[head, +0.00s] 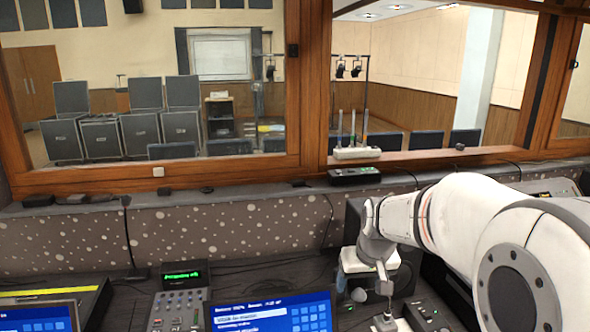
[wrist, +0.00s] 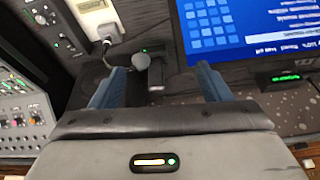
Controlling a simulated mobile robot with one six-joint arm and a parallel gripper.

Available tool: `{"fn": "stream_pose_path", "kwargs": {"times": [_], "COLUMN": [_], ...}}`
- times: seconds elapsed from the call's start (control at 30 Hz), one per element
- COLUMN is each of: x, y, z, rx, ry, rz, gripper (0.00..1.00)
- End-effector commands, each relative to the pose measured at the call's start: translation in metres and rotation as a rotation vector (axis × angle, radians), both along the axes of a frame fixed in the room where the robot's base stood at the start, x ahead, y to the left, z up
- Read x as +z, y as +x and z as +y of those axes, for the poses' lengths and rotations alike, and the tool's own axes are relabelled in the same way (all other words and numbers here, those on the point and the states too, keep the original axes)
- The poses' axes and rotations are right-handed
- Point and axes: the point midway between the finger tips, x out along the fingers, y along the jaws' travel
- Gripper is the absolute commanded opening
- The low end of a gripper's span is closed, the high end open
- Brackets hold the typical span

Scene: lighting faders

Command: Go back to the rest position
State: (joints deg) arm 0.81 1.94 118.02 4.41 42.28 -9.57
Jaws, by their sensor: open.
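My white arm reaches in from the right in the head view and bends down to the desk, its end at my gripper (head: 384,290). In the wrist view my gripper (wrist: 160,82) is open, with two blue fingers apart. A round grey knob (wrist: 140,61) and a small dark block (wrist: 156,84) show between the fingers. Nothing is clearly held, and I cannot tell whether the fingers touch either. A fader console (head: 178,311) with small buttons stands on the desk left of my gripper in the head view.
A blue-lit screen (head: 272,312) stands left of my gripper, and it also shows in the wrist view (wrist: 240,28). Another screen (head: 38,318) is at the far left. A knobbed console (wrist: 22,118) lies left in the wrist view. A wood-framed window and dotted wall (head: 235,225) stand behind the desk.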

Motion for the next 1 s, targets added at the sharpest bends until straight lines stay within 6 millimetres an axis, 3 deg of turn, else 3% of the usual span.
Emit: {"fn": "stream_pose_path", "kwargs": {"times": [0.23, 0.5, 0.7, 0.93, 1.0], "x": [0.015, 0.008, 0.001, 0.000, 0.000], "y": [-0.094, -0.180, -0.209, -0.212, -0.212], "z": [-0.001, -0.004, -0.005, -0.005, -0.005], "rx": [-0.041, -0.087, -0.104, -0.107, -0.107], "ry": [-0.007, -0.016, -0.021, -0.022, -0.022], "rz": [0.024, 0.053, 0.065, 0.068, 0.068], "gripper": [0.71, 0.71, 0.71, 0.71, 0.65]}}
